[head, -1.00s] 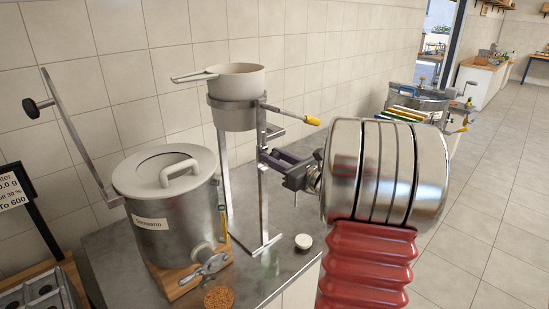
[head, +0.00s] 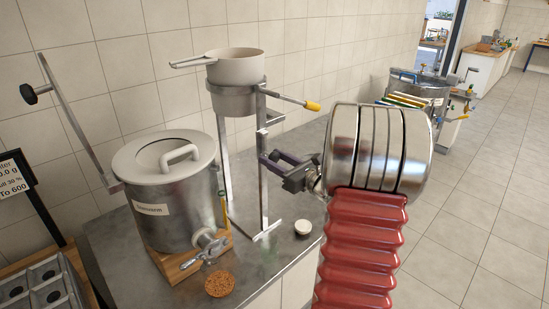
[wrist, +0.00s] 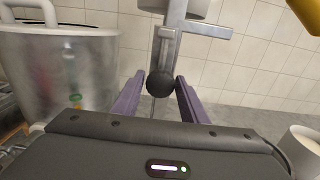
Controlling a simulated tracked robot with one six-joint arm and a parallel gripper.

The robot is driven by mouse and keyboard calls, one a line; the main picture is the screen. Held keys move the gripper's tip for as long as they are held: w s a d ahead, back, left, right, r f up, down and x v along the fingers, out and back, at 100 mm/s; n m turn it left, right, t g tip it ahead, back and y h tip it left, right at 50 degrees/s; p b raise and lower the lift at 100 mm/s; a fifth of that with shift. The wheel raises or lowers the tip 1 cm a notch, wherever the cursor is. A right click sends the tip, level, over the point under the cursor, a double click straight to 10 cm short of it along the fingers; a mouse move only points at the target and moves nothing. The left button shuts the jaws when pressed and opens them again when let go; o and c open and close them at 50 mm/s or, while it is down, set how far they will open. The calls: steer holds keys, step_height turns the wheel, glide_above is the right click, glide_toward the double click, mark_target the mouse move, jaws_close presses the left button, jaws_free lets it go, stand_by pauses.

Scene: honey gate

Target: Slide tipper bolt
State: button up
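My gripper (head: 274,159) is beside the metal stand's upright, below the white strainer pot. In the wrist view its two purple fingers (wrist: 160,95) are apart. A round black knob (wrist: 160,83) shows in the gap between them, in front of a grey metal bar (wrist: 167,50) of the stand. I see no finger touching the knob; its depth relative to the fingertips is hard to tell. In the head view the knob does not show clearly. Another black knob (head: 29,94) is on a metal lever left of the steel tank (head: 178,215). No part is plainly marked as the tipper bolt.
The white pot (head: 233,66) sits atop the stand (head: 264,180), with a yellow-tipped handle (head: 312,106) reaching right. The lidded tank and its tap stand close left.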

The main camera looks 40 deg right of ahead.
steer(key=shift+o, duration=1.1)
steer(key=shift+r, duration=0.1)
steer(key=shift+s, duration=0.25)
steer(key=s, duration=1.3)
steer(key=shift+s+d, duration=0.15)
steer(key=shift+d, duration=0.05)
